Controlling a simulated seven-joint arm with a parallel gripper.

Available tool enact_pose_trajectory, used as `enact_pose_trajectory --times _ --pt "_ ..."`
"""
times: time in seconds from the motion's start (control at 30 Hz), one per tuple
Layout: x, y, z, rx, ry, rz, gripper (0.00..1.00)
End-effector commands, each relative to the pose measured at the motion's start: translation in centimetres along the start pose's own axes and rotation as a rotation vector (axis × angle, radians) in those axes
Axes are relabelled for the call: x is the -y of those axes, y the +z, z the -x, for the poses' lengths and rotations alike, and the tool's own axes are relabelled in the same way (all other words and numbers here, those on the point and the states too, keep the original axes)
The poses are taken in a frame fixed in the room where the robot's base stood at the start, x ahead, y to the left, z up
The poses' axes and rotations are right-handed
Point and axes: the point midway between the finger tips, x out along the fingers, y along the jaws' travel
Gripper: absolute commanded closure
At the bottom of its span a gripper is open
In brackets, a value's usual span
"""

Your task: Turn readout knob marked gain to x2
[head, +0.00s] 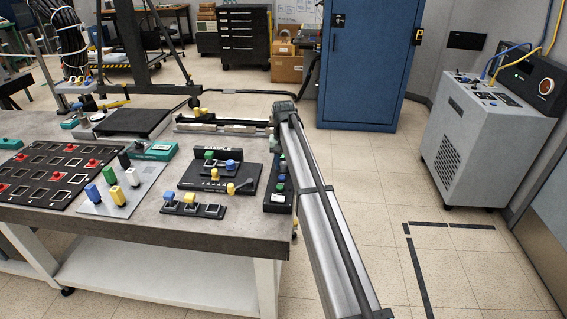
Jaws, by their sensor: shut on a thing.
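No knob with a legible gain or x2 marking can be made out in the head view. A narrow black panel (278,192) with small green and blue parts sits at the table's right end, but its labels are too small to read. A black box (541,78) with an orange-rimmed round face stands on the grey cabinet (476,140) at the right; its markings are also unreadable. My gripper is not seen in this view, so its contact with any knob cannot be told.
The grey table (130,232) carries a black slotted board (45,177), coloured blocks and a black stand marked SAMPLE (222,154). A blue cabinet (366,65) stands behind. Floor between rail and grey cabinet is mostly clear.

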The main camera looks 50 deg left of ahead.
Motion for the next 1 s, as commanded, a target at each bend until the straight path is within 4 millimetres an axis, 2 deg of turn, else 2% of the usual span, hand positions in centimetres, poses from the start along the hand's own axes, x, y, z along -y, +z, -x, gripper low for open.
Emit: enact_pose_trajectory --times 0.3,0.77,0.8,1.0 --pt "0.06 0.05 -0.01 0.002 0.0 -0.093 0.96" --pt "0.05 0.04 -0.01 0.001 0.0 -0.104 0.96" --pt "0.05 0.04 -0.01 0.001 0.0 -0.104 0.61" --pt "0.04 0.03 -0.01 0.001 0.0 -0.103 0.42"
